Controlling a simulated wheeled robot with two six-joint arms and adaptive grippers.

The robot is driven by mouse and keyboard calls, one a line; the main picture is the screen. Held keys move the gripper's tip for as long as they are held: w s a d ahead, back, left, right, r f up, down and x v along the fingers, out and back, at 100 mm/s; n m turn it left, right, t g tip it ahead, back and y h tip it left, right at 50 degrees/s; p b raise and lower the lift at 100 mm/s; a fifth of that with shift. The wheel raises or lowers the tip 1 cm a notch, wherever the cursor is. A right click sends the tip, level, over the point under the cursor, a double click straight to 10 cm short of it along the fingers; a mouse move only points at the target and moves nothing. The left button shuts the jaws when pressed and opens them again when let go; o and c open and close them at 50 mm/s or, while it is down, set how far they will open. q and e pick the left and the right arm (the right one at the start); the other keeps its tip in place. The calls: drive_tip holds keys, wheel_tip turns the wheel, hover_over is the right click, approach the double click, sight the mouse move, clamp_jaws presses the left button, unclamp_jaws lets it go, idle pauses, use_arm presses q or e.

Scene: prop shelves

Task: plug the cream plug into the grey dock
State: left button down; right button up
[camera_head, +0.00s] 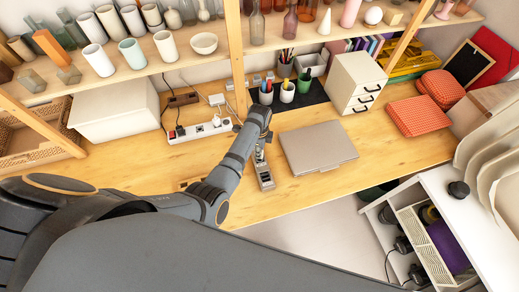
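My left arm reaches in from the left, and its gripper (259,155) points down at the bench just behind a small grey dock (265,179). The dock is a narrow block with dark openings on top, lying left of the closed laptop. The fingers are small and mostly hidden by the wrist, so I cannot tell whether they are open or shut, or whether they hold a plug. I cannot make out the cream plug for certain. A small whitish adapter (217,100) with a cable lies behind the power strip. My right gripper is not in view.
A white power strip (199,131) with cables lies left of the wrist. The closed grey laptop (318,147) is to the right. Pen cups (287,93) on a dark mat and a white drawer box (356,80) stand behind. Bare wooden bench shows at the front and right.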

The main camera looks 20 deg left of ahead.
use_arm(q)
drive_tip(key=shift+p, duration=0.35)
drive_tip(key=shift+f, duration=0.95)
idle(2.6)
drive_tip(key=shift+s+f, duration=0.1)
drive_tip(key=shift+f, duration=0.15)
idle(0.7)
drive_tip(key=c, duration=1.1)
unclamp_jaws()
drive_tip(key=shift+o, duration=0.2)
drive_tip(key=shift+r, duration=0.1)
wheel_tip(320, 180, up, 12)
drive_tip(key=shift+f, duration=0.1)
